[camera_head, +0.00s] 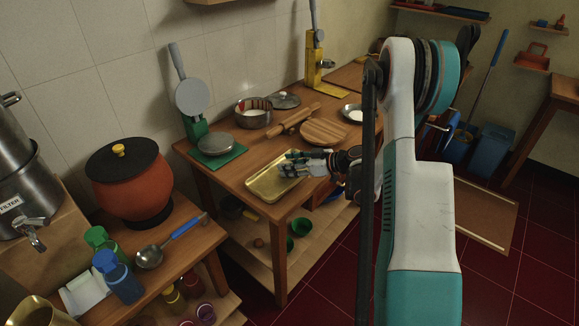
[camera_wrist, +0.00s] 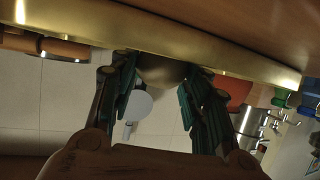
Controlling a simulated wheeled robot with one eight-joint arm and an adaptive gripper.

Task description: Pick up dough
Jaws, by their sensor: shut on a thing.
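My gripper (camera_head: 292,160) is low over the brass tray (camera_head: 262,189) on the wooden table. In the wrist view, my gripper (camera_wrist: 160,72) is shut on a pale, rounded lump of dough (camera_wrist: 161,70), with a finger on each side of it. The tray's metal edge (camera_wrist: 225,52) runs close behind the dough in that view; whether the dough touches the tray I cannot tell. In the head view the dough is hidden by my fingers.
A round wooden board (camera_head: 324,132), a rolling pin (camera_head: 296,121) and a metal pot (camera_head: 253,112) stand behind the tray. A green-based press (camera_head: 215,149) is at the table's left. A clay pot (camera_head: 131,180) and a ladle (camera_head: 150,257) are on the nearer left table.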

